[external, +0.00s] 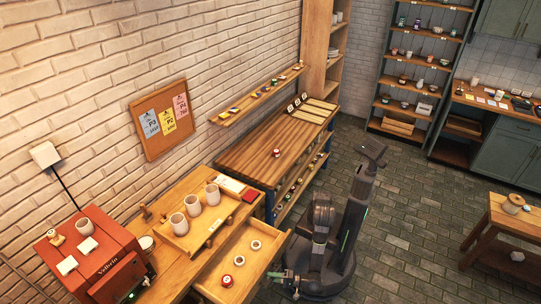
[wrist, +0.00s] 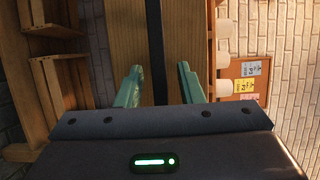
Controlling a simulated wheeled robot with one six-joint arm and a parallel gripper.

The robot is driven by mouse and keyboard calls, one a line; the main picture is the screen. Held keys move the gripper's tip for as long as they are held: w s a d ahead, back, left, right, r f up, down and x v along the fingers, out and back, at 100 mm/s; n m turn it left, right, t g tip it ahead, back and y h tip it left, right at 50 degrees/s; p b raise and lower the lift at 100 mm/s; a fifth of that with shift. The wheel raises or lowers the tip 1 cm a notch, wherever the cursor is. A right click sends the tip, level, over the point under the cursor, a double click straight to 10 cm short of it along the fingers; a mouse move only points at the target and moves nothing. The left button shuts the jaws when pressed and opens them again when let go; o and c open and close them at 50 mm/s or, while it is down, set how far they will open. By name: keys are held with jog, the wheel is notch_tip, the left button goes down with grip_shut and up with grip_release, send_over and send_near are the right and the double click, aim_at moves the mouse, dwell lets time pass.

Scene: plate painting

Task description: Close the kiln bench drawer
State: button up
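The kiln bench drawer (external: 262,262) is pulled out of the wooden bench. Two pale ring-shaped items (external: 256,245) and a red-and-white round item (external: 226,280) lie in it. My gripper (external: 279,275) is low at the drawer's front, on its outer side. In the wrist view, the two green fingers (wrist: 158,72) are spread apart. A long dark bar (wrist: 154,40), which looks like the drawer handle, runs between them in front of a wooden panel (wrist: 180,35). A gap shows on both sides of the bar. Whether anything touches it is hidden.
Several cups stand on a tray (external: 218,228) on the bench above the drawer. The red kiln (external: 103,262) is at the left. A longer wooden table (external: 265,150) stands behind my base. Open tiled floor (external: 400,220) lies to the right, with a stool-like table (external: 500,222) beyond.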

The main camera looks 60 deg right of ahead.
aim_at(230, 256)
grip_shut()
jog(key=w+p, duration=0.4)
jog(key=w, duration=2.2)
jog(key=shift+w+p, duration=0.3)
jog(key=shift+w, duration=0.25)
jog(key=shift+c, duration=0.5)
grip_release()
jog(key=shift+w, duration=0.2)
jog(key=shift+o, duration=0.9)
